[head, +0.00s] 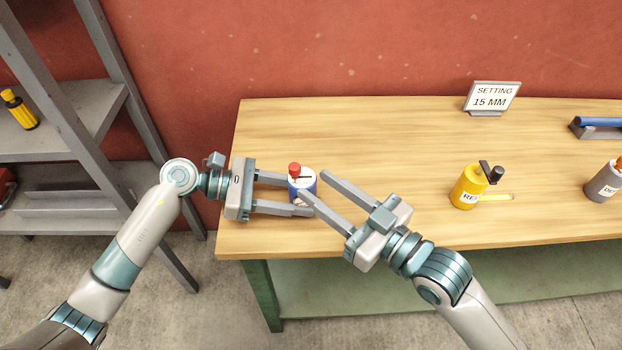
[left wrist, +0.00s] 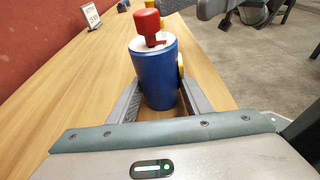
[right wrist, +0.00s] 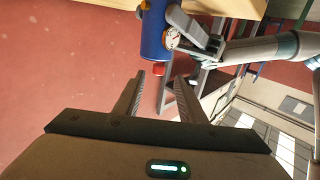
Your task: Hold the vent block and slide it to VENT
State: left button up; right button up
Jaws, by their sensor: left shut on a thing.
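A blue canister (head: 300,188) stands near the left end of the table, with a white top and a red knob (head: 294,169). My left gripper (head: 301,194) is shut around its sides; the left wrist view shows the canister (left wrist: 158,78) upright between the fingers. A small red piece (left wrist: 157,43) sits on the white top below the knob (left wrist: 146,22); I cannot tell for sure which red part is the vent block. My right gripper (head: 314,184) is open and empty, its tips close to the canister's right side. A round gauge (right wrist: 172,38) shows on the canister's side. No VENT lettering is readable.
A yellow canister (head: 467,188) and a grey one (head: 604,182) stand farther right on the table (head: 400,130). A sign (head: 492,97) reads "SETTING 15 MM". A blue-topped grey holder (head: 597,127) lies at the right. Grey shelving (head: 70,150) stands left. The table's middle is clear.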

dwell(0.4)
pick_arm(q)
jog(key=o, duration=0.9)
jog(key=shift+c, duration=0.2)
jog(key=shift+a, duration=0.1)
jog(key=v, duration=1.2)
jog(key=shift+s, duration=0.1)
